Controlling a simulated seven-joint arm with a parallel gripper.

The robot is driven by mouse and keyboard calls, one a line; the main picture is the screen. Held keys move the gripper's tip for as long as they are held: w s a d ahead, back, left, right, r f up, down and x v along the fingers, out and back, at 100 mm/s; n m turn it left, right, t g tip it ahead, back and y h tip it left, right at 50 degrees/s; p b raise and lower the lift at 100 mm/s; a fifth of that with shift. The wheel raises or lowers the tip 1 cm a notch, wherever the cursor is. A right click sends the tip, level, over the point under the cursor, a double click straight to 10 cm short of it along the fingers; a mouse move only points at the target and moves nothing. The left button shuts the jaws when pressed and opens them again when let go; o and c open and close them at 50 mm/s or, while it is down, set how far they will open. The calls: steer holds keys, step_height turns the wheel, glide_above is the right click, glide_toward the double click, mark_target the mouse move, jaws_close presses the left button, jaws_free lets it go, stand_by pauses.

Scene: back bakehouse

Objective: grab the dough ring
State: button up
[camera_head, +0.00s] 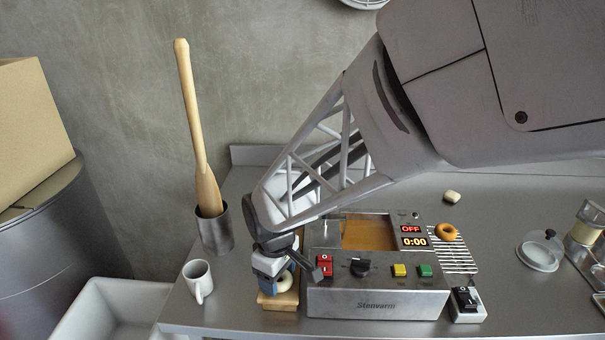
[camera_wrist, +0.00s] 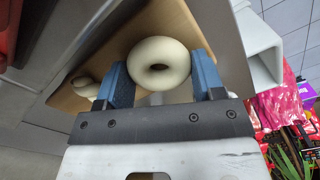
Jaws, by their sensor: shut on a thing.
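The pale dough ring (camera_wrist: 148,48) sits between the blue fingers of my gripper (camera_wrist: 163,75) in the wrist view, with both fingers against its sides. In the head view, my gripper (camera_head: 273,268) is low at the left of the fryer, and part of the dough ring (camera_head: 284,283) shows beneath it. A small wooden board (camera_head: 278,302) lies under the ring. I cannot tell whether the ring still touches the board (camera_wrist: 168,22). Another pale dough piece (camera_wrist: 84,87) shows at the board's left in the wrist view.
The fryer (camera_head: 375,304) stands close right of my gripper; its display reads OFF and 0:00. A white mug (camera_head: 198,279) and a metal pot (camera_head: 216,233) with a tall wooden paddle (camera_head: 190,110) stand left. A browned ring (camera_head: 446,232) lies on a rack (camera_head: 456,258) to the right.

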steer(key=shift+r, duration=0.15)
step_height(320, 180, up, 10)
stand_by(0.6)
